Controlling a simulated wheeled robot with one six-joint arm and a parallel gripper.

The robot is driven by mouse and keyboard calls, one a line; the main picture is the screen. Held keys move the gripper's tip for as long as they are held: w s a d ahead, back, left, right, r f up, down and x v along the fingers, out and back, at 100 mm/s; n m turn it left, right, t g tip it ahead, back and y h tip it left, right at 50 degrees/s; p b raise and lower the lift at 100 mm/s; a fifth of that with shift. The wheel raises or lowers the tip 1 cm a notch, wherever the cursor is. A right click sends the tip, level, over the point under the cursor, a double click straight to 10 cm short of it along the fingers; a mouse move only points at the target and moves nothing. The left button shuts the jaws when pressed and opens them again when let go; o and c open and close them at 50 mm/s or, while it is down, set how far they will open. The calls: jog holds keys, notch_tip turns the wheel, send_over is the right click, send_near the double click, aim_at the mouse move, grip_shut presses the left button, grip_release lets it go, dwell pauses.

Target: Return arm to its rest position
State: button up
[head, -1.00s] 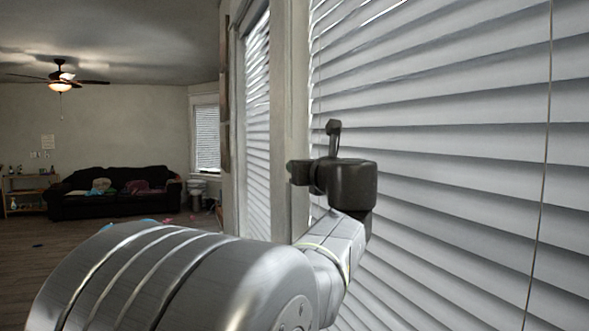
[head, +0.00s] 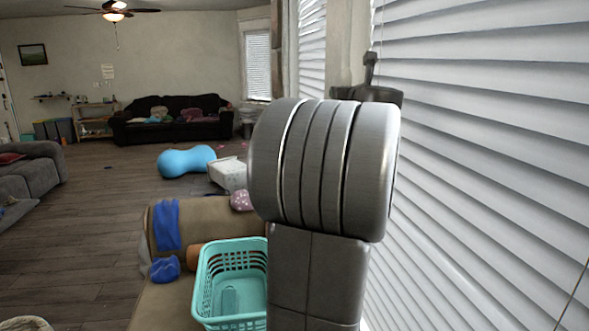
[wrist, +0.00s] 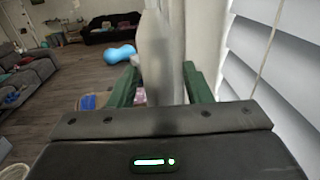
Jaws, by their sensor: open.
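My gripper (wrist: 160,88) shows in the wrist view with its two green fingers spread apart and nothing between them. It is raised near the white window blinds (head: 480,150). In the head view my folded arm stands large at the centre right. It hides the fingers, and only a dark part of the wrist shows behind it.
A turquoise laundry basket (head: 200,290) stands on a tan seat (head: 160,305) just left of my arm. Blinds run close along the right. A blue peanut-shaped ball (head: 186,161) and a white box (head: 228,174) lie on the floor. A black sofa (head: 140,133) stands far back. Open floor lies left.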

jog(key=shift+w+a, duration=0.15)
jog(key=shift+w, duration=0.75)
jog(key=shift+s, duration=0.1)
